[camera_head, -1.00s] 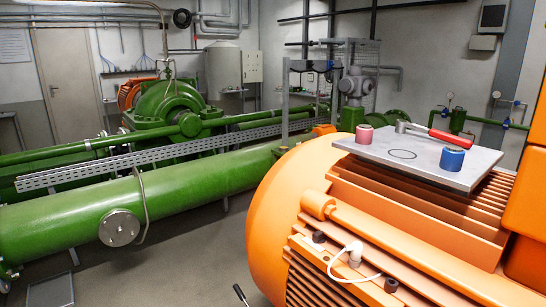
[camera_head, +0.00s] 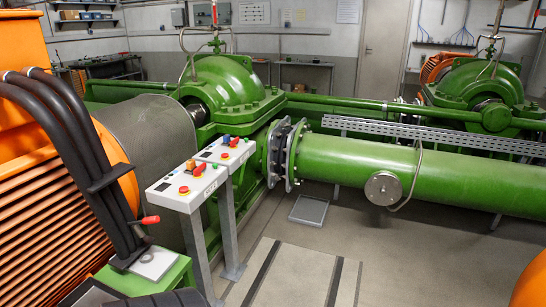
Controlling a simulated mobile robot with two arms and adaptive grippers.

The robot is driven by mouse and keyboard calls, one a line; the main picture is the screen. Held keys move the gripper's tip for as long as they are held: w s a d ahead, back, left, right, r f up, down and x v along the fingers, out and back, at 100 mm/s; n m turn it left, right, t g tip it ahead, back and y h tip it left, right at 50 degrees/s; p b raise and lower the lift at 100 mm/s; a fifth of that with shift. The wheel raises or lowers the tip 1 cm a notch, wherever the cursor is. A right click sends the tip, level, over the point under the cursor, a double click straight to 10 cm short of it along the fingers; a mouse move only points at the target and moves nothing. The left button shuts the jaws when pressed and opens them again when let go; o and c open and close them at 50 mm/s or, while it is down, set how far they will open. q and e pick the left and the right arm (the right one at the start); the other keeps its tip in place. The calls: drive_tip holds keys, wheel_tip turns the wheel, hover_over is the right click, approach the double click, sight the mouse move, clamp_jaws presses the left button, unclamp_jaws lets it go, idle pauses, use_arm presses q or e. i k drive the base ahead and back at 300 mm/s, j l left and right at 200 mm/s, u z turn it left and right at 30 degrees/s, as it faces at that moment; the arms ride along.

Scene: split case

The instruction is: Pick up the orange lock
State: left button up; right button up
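I cannot make out an orange lock for certain. A small orange-yellow item (camera_head: 191,164) sits at the back edge of the nearer control stand, too small to tell what it is. The nearer control stand (camera_head: 165,193) has a white sloped top with red and yellow controls. The second control stand (camera_head: 243,149) is just behind it, with red, yellow and blue items on top. Neither of my grippers shows in this view.
An orange motor housing (camera_head: 40,170) with thick black cables (camera_head: 75,140) fills the left. A red-handled lever (camera_head: 150,220) sticks out beside it. A green pump (camera_head: 225,85) and green pipe (camera_head: 330,160) stand behind. The floor (camera_head: 300,272) right of the stands is clear.

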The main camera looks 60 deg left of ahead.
sight(190, 165)
drive_tip(key=u, duration=2.45)
